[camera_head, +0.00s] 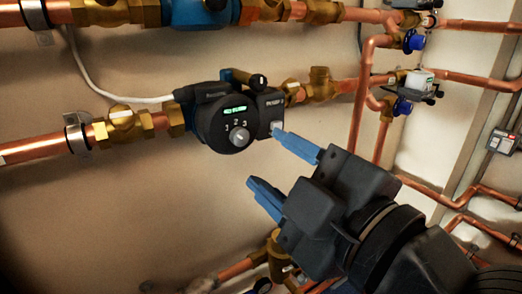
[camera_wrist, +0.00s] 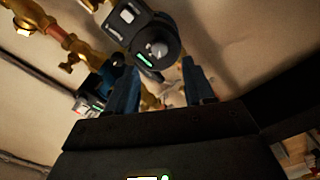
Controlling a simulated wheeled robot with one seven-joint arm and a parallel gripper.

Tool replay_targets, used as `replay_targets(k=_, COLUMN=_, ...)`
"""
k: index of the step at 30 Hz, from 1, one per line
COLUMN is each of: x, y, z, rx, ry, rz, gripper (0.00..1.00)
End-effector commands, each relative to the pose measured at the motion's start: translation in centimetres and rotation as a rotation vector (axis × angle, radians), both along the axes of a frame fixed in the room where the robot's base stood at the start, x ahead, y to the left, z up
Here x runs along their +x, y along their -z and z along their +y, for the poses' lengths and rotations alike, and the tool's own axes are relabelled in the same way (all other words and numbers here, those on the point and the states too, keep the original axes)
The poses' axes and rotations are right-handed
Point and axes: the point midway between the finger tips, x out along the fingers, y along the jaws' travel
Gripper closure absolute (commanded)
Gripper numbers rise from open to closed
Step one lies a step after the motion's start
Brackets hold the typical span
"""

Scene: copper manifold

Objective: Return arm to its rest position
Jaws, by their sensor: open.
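My gripper (camera_head: 283,168) is black with two blue fingers. The fingers are spread apart with nothing between them. It reaches in from the lower right in the head view, pointing up and left. In that view its upper fingertip is beside the lower right of a black pump control unit (camera_head: 239,124), and I cannot tell whether they touch. The unit has a round dial and a green lit display. In the wrist view the fingers (camera_wrist: 160,82) point up towards the pump unit (camera_wrist: 150,38), which appears tilted and beyond the fingertips.
Copper pipes (camera_head: 45,147) with brass fittings run along the beige wall. A second blue pump (camera_head: 197,12) sits above. Valves with blue knobs (camera_head: 403,107) and vertical pipes stand at the right. A grey box (camera_head: 501,142) is on the far right. Wall space below the pump is fairly clear.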

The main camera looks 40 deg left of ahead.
Motion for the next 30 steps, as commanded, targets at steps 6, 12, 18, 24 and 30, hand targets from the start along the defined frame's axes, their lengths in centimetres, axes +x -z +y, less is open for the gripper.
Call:
replay_targets(k=6, x=-0.6, y=0.0, z=-1.3, rx=-0.001, ry=0.001, rz=-0.001, gripper=0.47)
replay_targets(k=12, x=-0.6, y=0.0, z=-1.3, rx=0.0, ry=0.0, rz=-0.001, gripper=0.47)
replay_targets(k=18, x=-0.5, y=0.0, z=-1.3, rx=0.0, ry=0.0, rz=-0.001, gripper=0.47)
replay_targets(k=24, x=-0.2, y=1.0, z=-2.0, rx=0.015, ry=0.029, rz=0.036, gripper=0.47)
replay_targets(k=30, x=0.8, y=6.3, z=-6.2, rx=0.11, ry=0.197, rz=0.227, gripper=0.47)
